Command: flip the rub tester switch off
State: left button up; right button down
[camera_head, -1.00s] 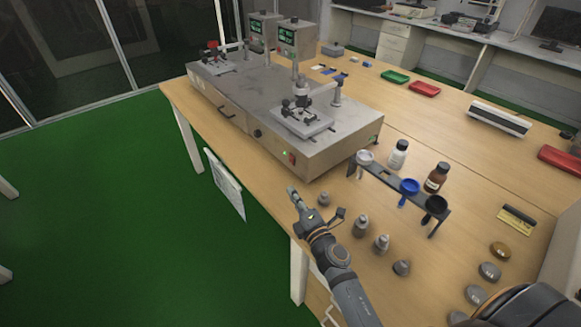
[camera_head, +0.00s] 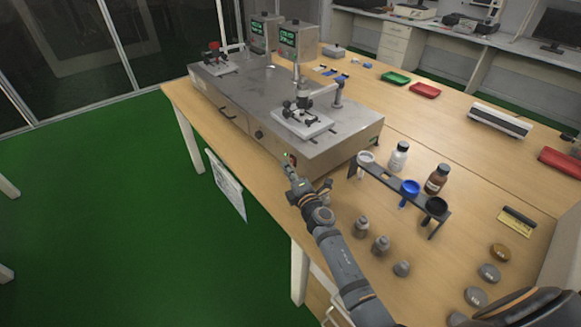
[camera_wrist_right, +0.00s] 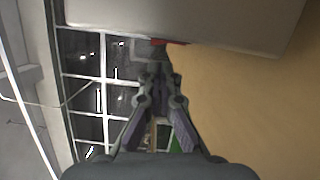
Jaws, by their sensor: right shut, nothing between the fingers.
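The rub tester (camera_head: 285,105) is a long grey box on the wooden table, with two display units at its back. Its red switch (camera_head: 293,159) is on the front face near the right corner, beside a small green light (camera_head: 285,155). My right gripper (camera_head: 290,170) is shut and empty, with its tip at or just in front of the switch; I cannot tell whether they touch. In the right wrist view the shut fingertips (camera_wrist_right: 160,78) point at a red strip of the switch (camera_wrist_right: 172,42) at the tester's edge. The switch is partly hidden.
A dark rack (camera_head: 400,190) with blue and black cups stands to the right, with a white bottle (camera_head: 399,156) and a brown bottle (camera_head: 437,178) behind it. Several grey weights (camera_head: 380,245) stand on the table beside my right arm.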

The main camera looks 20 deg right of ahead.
jog(key=shift+w+d+r, duration=0.1)
jog(key=shift+w+d, duration=0.1)
jog(key=shift+d, duration=0.5)
